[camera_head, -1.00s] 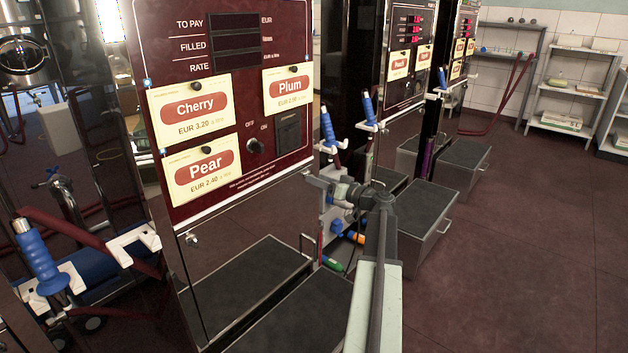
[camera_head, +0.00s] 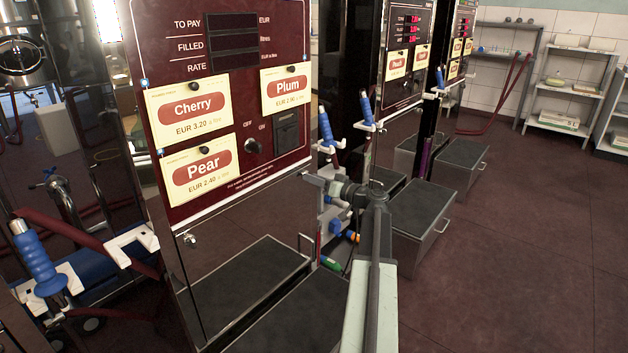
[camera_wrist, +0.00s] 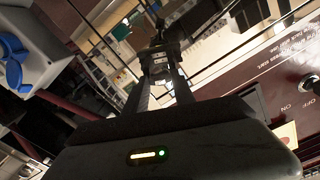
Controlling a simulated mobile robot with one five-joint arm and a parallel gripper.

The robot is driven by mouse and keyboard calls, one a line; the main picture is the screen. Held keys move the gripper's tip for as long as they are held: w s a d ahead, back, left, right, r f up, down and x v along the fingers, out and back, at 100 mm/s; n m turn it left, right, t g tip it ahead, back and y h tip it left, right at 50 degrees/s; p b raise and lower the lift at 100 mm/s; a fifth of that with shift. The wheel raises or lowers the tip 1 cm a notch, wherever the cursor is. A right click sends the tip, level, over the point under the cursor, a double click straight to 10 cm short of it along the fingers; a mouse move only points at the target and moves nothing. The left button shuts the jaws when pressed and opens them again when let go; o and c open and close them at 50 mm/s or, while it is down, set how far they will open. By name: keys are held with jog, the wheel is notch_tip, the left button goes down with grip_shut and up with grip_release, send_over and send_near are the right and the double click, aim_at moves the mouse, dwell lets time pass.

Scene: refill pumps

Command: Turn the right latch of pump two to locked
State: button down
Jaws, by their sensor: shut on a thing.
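The nearest pump has a maroon front (camera_head: 225,20) with Cherry, Plum and Pear cards. Its lower dark mirror-like panel (camera_head: 215,255) carries a small silver latch (camera_head: 190,240) near the upper left corner. My gripper (camera_head: 310,180) is at the panel's upper right edge, and it hides the right latch in the head view. In the wrist view my gripper (camera_wrist: 159,50) has its fingers closed together on a small dark piece (camera_wrist: 158,26), apparently the right latch. I cannot read the latch's angle or any lock marking. I cannot see a pump number.
Grey step boxes (camera_head: 420,215) stand before the pumps. Blue-handled nozzles (camera_head: 326,128) hang in white holders just beyond my gripper, with another nozzle (camera_head: 35,260) at the left. Floor at right is clear.

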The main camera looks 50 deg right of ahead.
jog(key=m, duration=1.3)
dwell(0.6)
jog(key=c, duration=1)
grip_release()
jog(key=shift+c, duration=0.2)
jog(key=shift+s, duration=0.15)
jog(key=s, duration=0.7)
jog(key=shift+s+d, duration=0.25)
jog(key=shift+d, duration=0.05)
